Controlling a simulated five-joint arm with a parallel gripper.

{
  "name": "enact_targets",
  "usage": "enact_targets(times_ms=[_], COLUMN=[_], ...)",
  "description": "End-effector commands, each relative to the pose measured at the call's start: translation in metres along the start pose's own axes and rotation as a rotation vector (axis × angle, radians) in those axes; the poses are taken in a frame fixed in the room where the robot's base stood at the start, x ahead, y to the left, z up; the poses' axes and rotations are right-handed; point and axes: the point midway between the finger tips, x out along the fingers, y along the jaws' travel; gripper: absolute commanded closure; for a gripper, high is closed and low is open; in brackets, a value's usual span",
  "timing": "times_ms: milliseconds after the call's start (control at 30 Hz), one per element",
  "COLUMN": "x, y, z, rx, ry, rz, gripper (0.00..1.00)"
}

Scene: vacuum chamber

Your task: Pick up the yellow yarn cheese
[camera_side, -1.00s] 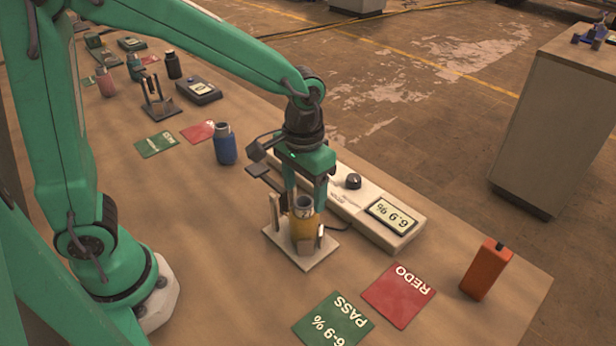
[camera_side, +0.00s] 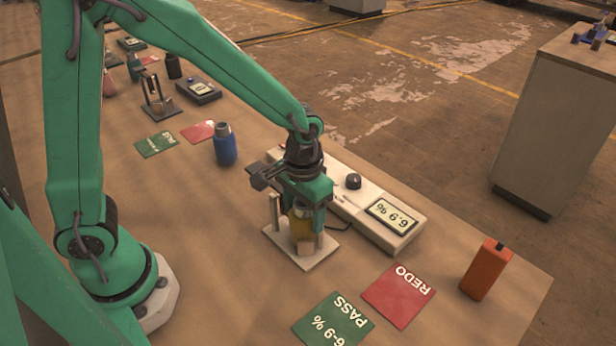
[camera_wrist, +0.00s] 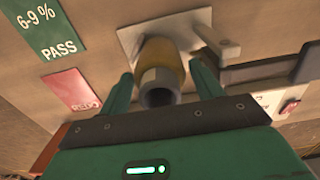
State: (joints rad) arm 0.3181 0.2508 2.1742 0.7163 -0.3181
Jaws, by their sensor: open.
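The yellow yarn cheese (camera_side: 300,228) stands upright on a pale stand (camera_side: 318,255) with small posts. Its top is hidden by my gripper in the side view. In the wrist view the yarn cheese (camera_wrist: 160,68) shows its grey hollow tube end towards the camera. My gripper (camera_side: 304,218) is low over it, pointing down. In the wrist view the two green fingers of my gripper (camera_wrist: 163,85) stand apart, one on each side of the yarn cheese, with a visible gap to each side.
A white meter (camera_side: 350,205) reading 6.9 % lies right behind the stand. A green PASS card (camera_side: 333,320), a red REDO card (camera_side: 398,295) and an orange box (camera_side: 486,270) are to the right. A blue yarn cheese (camera_side: 225,147) stands to the left.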

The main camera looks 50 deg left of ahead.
Motion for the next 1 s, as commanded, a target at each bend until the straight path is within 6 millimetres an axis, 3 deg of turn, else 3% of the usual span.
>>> enact_targets(times_ms=[433, 467, 633, 700, 1000], x=[-0.0001, -0.0001, -0.0002, -0.0003, -0.0026], y=[0.0, 0.0, 0.0, 0.0, 0.0001], z=[0.0001, 0.0001, 0.0001, 0.0, -0.0002], rx=[0.0, 0.0, 0.0, 0.0, 0.0], ry=[0.0, 0.0, 0.0, 0.0, 0.001], rz=[0.0, 0.0, 0.0, 0.0, 0.0], gripper=[0.35, 0.37, 0.7, 0.75, 0.75])
